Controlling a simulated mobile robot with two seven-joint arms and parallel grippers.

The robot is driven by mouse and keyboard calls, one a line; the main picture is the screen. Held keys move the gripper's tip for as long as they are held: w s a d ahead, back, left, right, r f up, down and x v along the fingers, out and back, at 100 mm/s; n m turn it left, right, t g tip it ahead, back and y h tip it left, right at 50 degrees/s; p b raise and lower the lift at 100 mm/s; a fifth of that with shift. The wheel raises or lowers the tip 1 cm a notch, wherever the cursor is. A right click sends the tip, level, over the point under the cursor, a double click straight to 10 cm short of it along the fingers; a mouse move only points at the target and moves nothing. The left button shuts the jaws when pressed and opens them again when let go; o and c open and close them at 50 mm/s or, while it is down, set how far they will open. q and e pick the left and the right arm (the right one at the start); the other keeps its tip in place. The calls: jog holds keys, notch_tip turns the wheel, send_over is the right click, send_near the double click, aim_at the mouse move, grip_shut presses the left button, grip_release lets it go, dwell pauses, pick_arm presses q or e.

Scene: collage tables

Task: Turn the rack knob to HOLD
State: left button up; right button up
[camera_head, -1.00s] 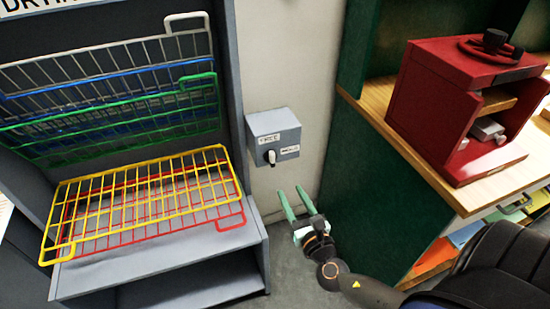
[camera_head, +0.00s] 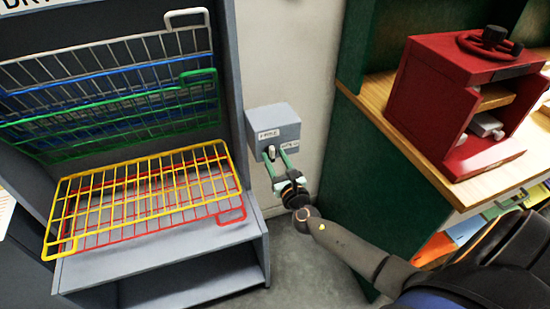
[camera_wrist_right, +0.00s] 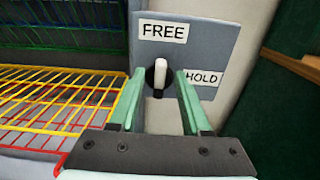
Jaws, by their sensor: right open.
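The rack knob (camera_head: 271,152) is a black dial with a white bar, on the front of a grey wall box (camera_head: 274,120). In the right wrist view the knob's white bar (camera_wrist_right: 160,76) stands upright, under the FREE label (camera_wrist_right: 163,31). The HOLD label (camera_wrist_right: 203,79) is to its right. My right gripper (camera_head: 275,153) is open, its green fingers pointing at the box. In the right wrist view one finger is on each side of the knob; I cannot tell whether they touch it. My left gripper is not in view.
The drying rack (camera_head: 240,110) stands left of the box, with yellow (camera_head: 225,158) and red (camera_head: 232,216) wire shelves lowered and other shelves tilted up. A green cabinet (camera_head: 370,180) with a red press (camera_head: 430,110) on top stands to the right.

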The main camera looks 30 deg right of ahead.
jog(key=shift+w, duration=0.1)
grip_shut()
dwell(0.3)
